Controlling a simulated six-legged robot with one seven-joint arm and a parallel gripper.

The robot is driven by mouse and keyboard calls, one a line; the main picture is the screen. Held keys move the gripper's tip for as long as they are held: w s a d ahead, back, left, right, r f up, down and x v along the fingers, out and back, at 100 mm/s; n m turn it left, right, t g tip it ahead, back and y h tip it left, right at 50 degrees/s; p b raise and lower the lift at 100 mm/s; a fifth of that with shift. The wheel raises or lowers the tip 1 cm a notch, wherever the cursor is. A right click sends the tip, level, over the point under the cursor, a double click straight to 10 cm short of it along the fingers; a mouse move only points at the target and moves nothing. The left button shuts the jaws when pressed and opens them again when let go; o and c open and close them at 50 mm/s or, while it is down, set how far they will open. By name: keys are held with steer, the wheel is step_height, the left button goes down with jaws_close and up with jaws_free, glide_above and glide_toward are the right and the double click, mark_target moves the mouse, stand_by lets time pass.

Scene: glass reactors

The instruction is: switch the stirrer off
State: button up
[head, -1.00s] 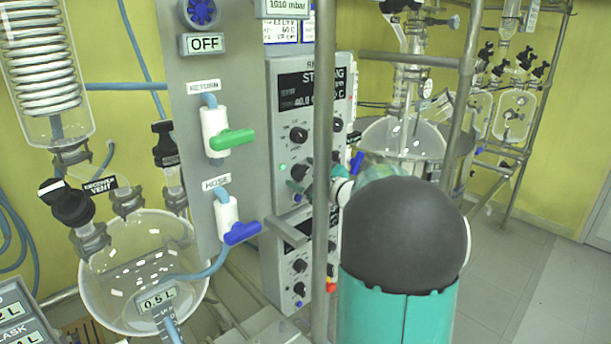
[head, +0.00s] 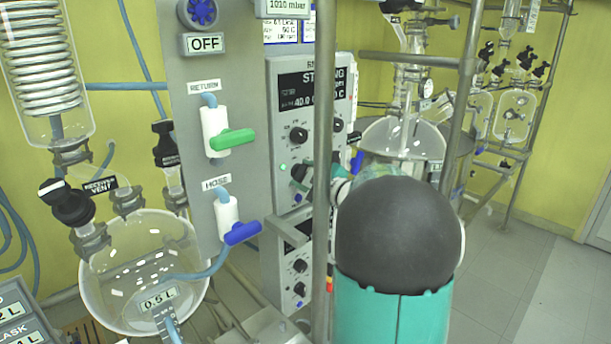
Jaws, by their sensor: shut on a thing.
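The grey control box (head: 272,150) of the stirrer stands behind a metal pole. Its dark display (head: 300,90) is lit and reads "ST...NG", partly covered by the pole. An upper left knob (head: 298,135) and an upper right knob (head: 338,125) are on its face. A green light (head: 283,167) glows beside the lower left knob (head: 297,171). My gripper (head: 305,173) is at this lower knob, its dark green fingers shut on it. The pole and my arm hide most of the gripper and part of the knob.
The metal pole (head: 322,230) stands close in front of the box. A panel (head: 185,140) with green and blue valve handles is at left, above a round glass flask (head: 110,265). A glass reactor (head: 405,140) stands behind my arm. Open floor (head: 520,270) lies at right.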

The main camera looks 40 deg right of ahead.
steer(key=n, duration=0.4)
steer(key=shift+f+n, duration=0.1)
steer(key=shift+n, duration=2)
steer(key=o, duration=1)
steer(key=s, duration=1.4)
steer(key=shift+d, duration=0.15)
